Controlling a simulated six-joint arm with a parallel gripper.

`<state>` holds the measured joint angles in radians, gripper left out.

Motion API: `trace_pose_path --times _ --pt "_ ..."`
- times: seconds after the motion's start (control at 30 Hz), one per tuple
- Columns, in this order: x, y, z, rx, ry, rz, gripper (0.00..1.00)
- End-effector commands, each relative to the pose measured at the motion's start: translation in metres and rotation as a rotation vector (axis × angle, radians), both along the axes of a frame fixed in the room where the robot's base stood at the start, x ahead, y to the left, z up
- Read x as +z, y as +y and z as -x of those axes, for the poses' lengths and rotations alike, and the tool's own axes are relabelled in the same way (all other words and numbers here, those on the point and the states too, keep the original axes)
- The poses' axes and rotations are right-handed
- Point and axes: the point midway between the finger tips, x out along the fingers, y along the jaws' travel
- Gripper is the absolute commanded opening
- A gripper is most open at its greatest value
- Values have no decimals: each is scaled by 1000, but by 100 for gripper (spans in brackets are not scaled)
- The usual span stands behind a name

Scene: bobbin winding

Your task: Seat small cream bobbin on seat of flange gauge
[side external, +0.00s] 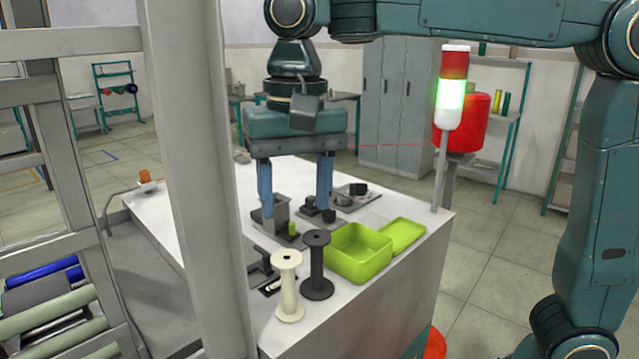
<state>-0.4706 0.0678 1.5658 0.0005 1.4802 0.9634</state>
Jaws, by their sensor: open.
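A cream bobbin (289,287) stands upright near the front of the white table, the only cream bobbin I can make out. My gripper (295,215) points down over the table behind it, its two blue fingers wide apart with nothing seen held between them. The fingers are apart from the cream bobbin. A low dark fixture (260,268) sits just behind and left of the cream bobbin, partly hidden by it. I cannot tell whether this is the flange gauge, and its seat is not clear to see.
A dark bobbin (317,265) stands right beside the cream one. A lime green box (358,254) and its lid (402,236) lie to the right. Small dark fixtures (350,194) sit around the fingers. A signal tower (450,95) rises at the table's right corner.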

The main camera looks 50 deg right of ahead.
Motion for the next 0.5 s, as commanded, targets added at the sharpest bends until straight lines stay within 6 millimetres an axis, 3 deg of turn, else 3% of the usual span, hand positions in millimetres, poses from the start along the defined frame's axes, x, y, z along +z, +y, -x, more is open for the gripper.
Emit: trace_pose_path --times 0.2,0.5 --pt "-1 15 -5 -29 24 12 55" --pt "-2 15 -6 -31 26 13 55"
